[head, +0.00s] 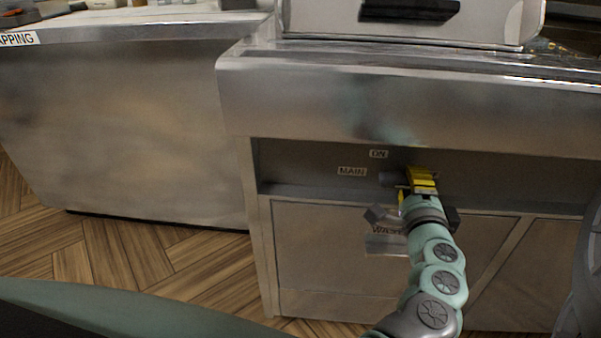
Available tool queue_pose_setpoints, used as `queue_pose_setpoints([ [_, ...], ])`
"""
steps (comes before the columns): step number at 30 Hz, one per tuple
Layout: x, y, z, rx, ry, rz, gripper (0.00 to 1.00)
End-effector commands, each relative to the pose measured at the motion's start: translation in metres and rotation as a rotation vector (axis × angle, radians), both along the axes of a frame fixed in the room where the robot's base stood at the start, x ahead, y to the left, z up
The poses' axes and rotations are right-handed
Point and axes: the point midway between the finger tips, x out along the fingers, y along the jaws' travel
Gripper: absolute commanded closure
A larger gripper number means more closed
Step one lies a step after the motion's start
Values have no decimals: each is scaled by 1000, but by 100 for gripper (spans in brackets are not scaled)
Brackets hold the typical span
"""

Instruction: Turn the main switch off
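The main switch (388,179) shows as a dark grey knob in the recessed panel under the counter, right of the MAIN label (352,171) and below the ON label (378,154). My gripper (416,182), with yellow parts at the end of my teal arm, is right beside the knob's right side and partly covers it. I cannot tell whether it touches the knob. The fingertips are too small and overlapped to show whether they are open or shut. The knob's exact turn position is not clear either.
A metal front edge (400,100) overhangs the recessed panel. Below the panel is a door marked with a partly hidden label (386,231), with dark pieces on both sides of my wrist. Another metal counter (130,120) stands left.

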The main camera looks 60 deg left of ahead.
Motion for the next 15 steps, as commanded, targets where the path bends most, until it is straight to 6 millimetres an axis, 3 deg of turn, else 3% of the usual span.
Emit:
queue_pose_setpoints([
  [7, 0, 0, 1, 2, -2, -1, 47],
  [15, 0, 0, 1, 3, -3, 0, 47],
])
